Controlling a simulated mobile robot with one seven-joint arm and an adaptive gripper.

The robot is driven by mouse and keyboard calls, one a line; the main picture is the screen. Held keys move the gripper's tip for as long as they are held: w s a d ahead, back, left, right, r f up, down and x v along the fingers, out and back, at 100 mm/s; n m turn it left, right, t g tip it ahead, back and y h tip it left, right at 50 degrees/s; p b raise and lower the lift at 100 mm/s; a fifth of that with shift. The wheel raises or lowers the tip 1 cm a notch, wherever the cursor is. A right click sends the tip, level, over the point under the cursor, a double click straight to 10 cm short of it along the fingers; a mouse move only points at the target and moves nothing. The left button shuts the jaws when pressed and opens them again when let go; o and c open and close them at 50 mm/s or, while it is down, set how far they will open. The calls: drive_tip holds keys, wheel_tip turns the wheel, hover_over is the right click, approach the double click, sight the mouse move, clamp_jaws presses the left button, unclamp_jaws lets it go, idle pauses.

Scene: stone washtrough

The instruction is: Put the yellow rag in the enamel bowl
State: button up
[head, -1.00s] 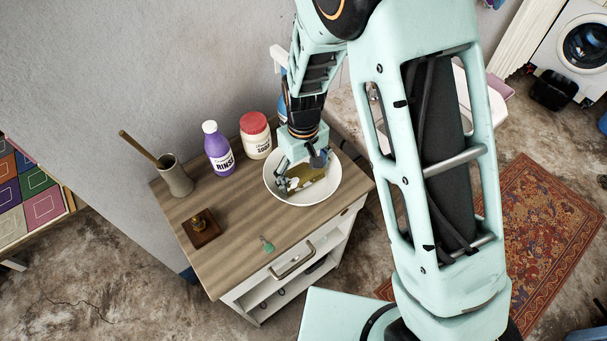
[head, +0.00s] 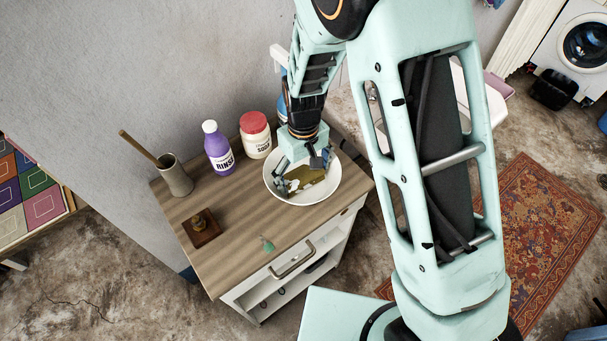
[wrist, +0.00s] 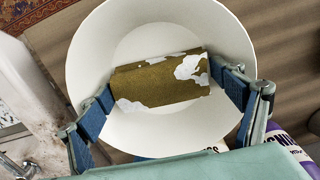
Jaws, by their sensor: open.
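The yellow rag (head: 310,182), a dull olive-yellow piece with white patches, lies inside the white enamel bowl (head: 275,189) on the wooden cabinet top. In the wrist view the rag (wrist: 150,86) rests across the middle of the bowl (wrist: 85,50), inside its rim. My gripper (head: 303,173) points down into the bowl and is open. In the wrist view, its blue-padded fingers (wrist: 163,86) stand at either end of the rag, very close to it. I cannot tell whether either pad still touches it.
A purple rinse bottle (head: 218,150) and a red-lidded soap jar (head: 256,138) stand behind the bowl. A grey crock with a wooden handle (head: 175,177), a wooden block with a brass piece (head: 201,228) and a small green item (head: 267,244) are leftward.

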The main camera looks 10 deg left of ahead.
sight(304, 175)
wheel_tip(304, 175, up, 11)
drive_tip(key=shift+r, duration=0.2)
idle(0.6)
